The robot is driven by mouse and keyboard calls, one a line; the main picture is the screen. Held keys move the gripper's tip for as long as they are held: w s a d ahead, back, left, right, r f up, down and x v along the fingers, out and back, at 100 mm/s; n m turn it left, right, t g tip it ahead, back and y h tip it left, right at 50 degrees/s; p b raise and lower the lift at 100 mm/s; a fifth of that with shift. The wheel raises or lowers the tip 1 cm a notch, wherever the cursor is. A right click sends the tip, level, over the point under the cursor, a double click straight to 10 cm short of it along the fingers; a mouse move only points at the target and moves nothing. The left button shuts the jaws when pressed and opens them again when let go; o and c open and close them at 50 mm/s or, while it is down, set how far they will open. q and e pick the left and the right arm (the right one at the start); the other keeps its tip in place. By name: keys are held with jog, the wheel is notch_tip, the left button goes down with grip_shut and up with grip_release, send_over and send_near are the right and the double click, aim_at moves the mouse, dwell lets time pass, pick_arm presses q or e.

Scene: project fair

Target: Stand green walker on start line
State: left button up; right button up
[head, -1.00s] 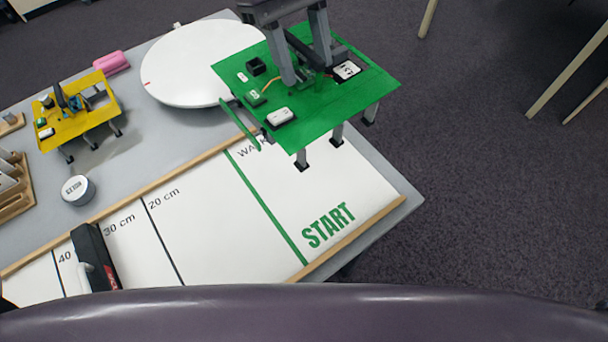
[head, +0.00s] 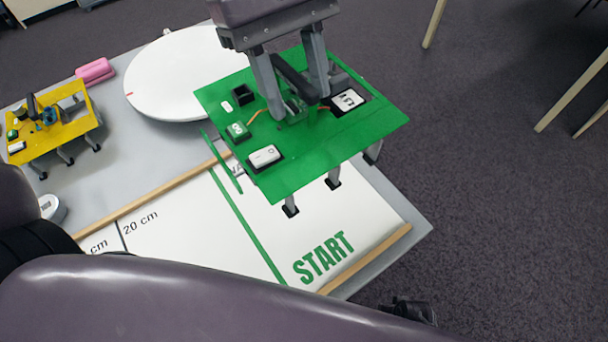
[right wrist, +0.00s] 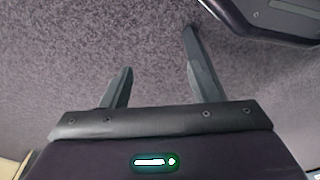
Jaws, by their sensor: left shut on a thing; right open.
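The green walker (head: 225,97) is a flat green board with small parts on top and grey legs with dark feet. My left gripper (head: 295,112) is shut on the dark bar in the middle of its top. The walker is upright, slightly tilted in the picture, over the START end of the white track (head: 300,235). Its feet seem to be above the track; the gap is hard to judge. The green start line (head: 246,226) runs left of the feet, and its far end is partly hidden by the walker. My right gripper (right wrist: 158,52) is open and empty above the carpet.
A yellow walker (head: 66,137) stands at the table's left, near a pink block (head: 95,71) and a round white disc (head: 185,80). A wooden rail (head: 150,196) edges the track. A small round tin (head: 52,207) is partly hidden by my arm.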

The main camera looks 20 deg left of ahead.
aim_at(296, 120)
pick_arm(q)
notch_tip(296, 120, down, 6)
jog(key=shift+f+b, duration=0.1)
jog(key=shift+b, duration=1.15)
notch_tip(296, 120, down, 11)
jog(key=b, duration=0.4)
jog(key=shift+f, duration=0.15)
pick_arm(e)
jog(key=w+a+r, duration=0.1)
jog(key=a+r, duration=0.1)
jog(key=r, duration=0.6)
jog(key=w+a+r+n, duration=0.1)
jog(key=a+r, duration=0.1)
jog(key=r, duration=0.6)
jog(key=shift+r+y, duration=0.25)
jog(key=shift+y, duration=0.15)
pick_arm(q)
jog(key=shift+f, duration=0.1)
pick_arm(e)
jog(key=shift+a, duration=0.1)
pick_arm(q)
jog(key=o, duration=1.1)
pick_arm(e)
jog(key=shift+a, duration=0.1)
